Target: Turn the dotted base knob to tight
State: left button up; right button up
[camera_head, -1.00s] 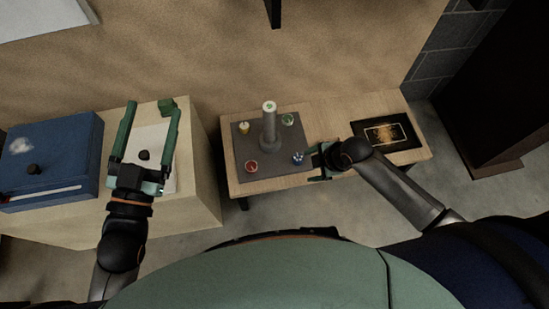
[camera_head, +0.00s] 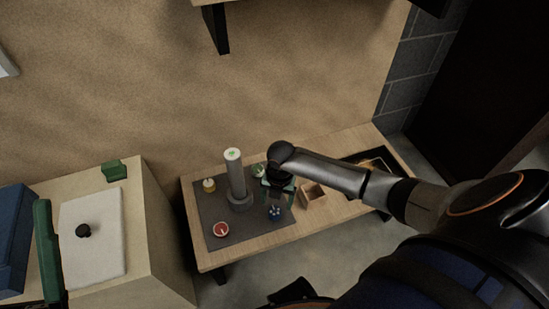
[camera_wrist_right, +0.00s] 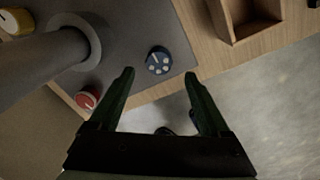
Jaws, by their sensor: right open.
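The dotted base knob is blue with white dots (camera_head: 275,213) and sits at the front right corner of the grey base plate (camera_head: 205,207). In the right wrist view the dotted knob (camera_wrist_right: 158,61) lies just beyond the fingertips, centred between them and not touched. My right gripper (camera_wrist_right: 159,75) is open and empty; in the head view the gripper (camera_head: 279,190) hangs over the knob's side of the plate, pointing down.
A grey post (camera_head: 236,175) stands on the plate, with a yellow knob (camera_head: 208,185), a green knob (camera_head: 258,171) and a red knob (camera_head: 221,230) around it. A small open wooden box (camera_head: 313,195) stands right of the plate. A dark tray (camera_head: 355,160) is partly behind my right arm.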

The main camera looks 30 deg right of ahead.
aim_at(275, 210)
notch_tip(275, 210, down, 6)
jog(key=shift+w+a+r+b, duration=0.1)
jog(key=shift+r+b, duration=0.05)
jog(key=shift+b, duration=1.05)
pick_arm(q)
jog(key=f, duration=0.3)
jog(key=shift+d+f, duration=0.2)
jog(key=shift+f, duration=0.1)
pick_arm(e)
jog(key=shift+c, duration=0.4)
pick_arm(q)
jog(key=shift+w, duration=0.1)
pick_arm(e)
grip_shut()
